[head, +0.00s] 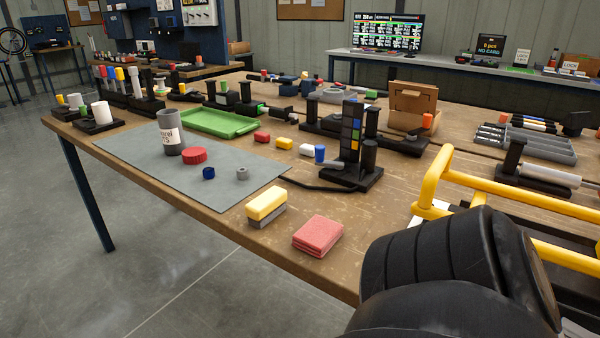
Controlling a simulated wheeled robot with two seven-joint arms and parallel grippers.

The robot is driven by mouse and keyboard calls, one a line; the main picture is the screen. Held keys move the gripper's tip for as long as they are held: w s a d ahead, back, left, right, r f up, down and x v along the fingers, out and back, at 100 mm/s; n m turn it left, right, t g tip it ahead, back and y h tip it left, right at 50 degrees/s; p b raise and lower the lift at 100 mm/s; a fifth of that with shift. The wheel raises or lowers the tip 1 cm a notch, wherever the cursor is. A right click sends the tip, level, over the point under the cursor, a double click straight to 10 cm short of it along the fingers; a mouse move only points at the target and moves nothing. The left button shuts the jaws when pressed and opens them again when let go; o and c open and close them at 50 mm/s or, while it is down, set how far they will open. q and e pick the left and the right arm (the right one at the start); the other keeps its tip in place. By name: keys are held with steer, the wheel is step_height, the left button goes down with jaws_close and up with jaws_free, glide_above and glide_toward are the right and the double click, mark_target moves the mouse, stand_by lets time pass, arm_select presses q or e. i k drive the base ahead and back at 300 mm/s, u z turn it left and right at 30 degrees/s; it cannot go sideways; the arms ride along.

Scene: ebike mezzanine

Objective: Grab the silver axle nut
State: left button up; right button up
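A small silver-grey ring-shaped nut (242,173) lies on the grey mat (135,160), near the mat's right part. A dark blue nut-like piece (209,173) lies to its left on the same mat. A red round lid-like piece (194,155) lies behind the blue one. A grey cup with a white label (170,132) stands upright behind the red piece. Neither of my grippers is in view. Large black rounded arm parts of mine fill the lower right and hide the table there.
A yellow-and-grey block (266,206) and a red folded cloth-like stack (318,236) lie near the table's front edge. A black stand with coloured tabs (352,150) rises right of the mat. A green tray (219,122) sits behind the mat. A yellow tube frame (436,180) stands right.

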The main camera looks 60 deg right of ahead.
mark_target(242, 174)
steer(key=u, duration=0.75)
steer(key=k, duration=0.15)
steer(key=z, duration=1.75)
